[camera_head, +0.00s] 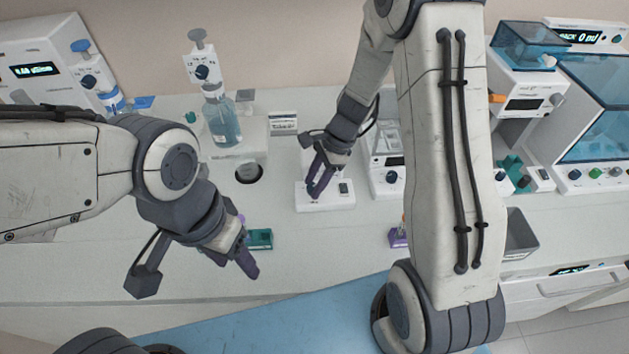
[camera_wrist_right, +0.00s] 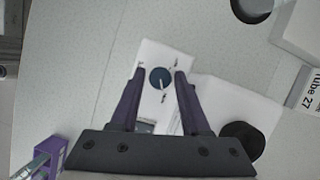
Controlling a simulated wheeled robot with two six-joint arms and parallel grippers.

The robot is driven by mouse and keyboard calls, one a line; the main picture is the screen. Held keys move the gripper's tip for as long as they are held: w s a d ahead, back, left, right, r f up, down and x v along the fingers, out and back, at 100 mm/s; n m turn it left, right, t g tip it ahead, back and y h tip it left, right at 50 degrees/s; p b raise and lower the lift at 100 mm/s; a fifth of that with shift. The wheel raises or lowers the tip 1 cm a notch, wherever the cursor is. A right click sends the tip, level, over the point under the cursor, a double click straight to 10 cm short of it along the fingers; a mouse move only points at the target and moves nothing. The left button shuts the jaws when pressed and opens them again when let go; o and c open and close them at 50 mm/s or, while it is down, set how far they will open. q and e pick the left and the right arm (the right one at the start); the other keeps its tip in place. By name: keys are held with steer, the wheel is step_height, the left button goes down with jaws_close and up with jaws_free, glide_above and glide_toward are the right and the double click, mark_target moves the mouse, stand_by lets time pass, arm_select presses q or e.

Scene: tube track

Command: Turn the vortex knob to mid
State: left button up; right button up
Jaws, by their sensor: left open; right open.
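The vortex knob (camera_wrist_right: 160,78) is a round dark blue dial on the white front panel of the vortex mixer (camera_head: 338,204). Small dark marks surround the knob in the right wrist view, too small to read, and I cannot tell its setting. My right gripper (camera_wrist_right: 160,71) is open, with one purple finger on each side of the knob; I cannot tell whether they touch it. In the head view my right gripper (camera_head: 321,180) hides the knob. My left gripper (camera_head: 244,250) is open and empty over the front of the bench at left.
A teal rack (camera_head: 260,239) stands beside my left gripper. A purple rack (camera_head: 398,238) is right of the mixer and also in the right wrist view (camera_wrist_right: 48,155). A bottle of blue liquid (camera_head: 222,118) stands behind. Bare bench (camera_head: 310,255) lies in front.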

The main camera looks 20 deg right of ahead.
jaws_close()
steer(key=shift+n, duration=0.3)
steer(key=shift+w+r+n+g+p, duration=0.1)
steer(key=shift+n+g+p, duration=0.3)
steer(key=shift+n+p, duration=0.4)
steer(key=n+g, duration=0.1)
steer(key=n, duration=0.2)
steer(key=shift+p, duration=0.4)
steer(key=n+g+h, duration=0.1)
steer(key=n, duration=0.2)
steer(key=shift+w+a+p, duration=0.15)
steer(key=shift+p, duration=0.25)
steer(key=shift+n+g+h, duration=0.4)
steer(key=shift+n+h, duration=0.2)
steer(key=shift+n, duration=1.1)
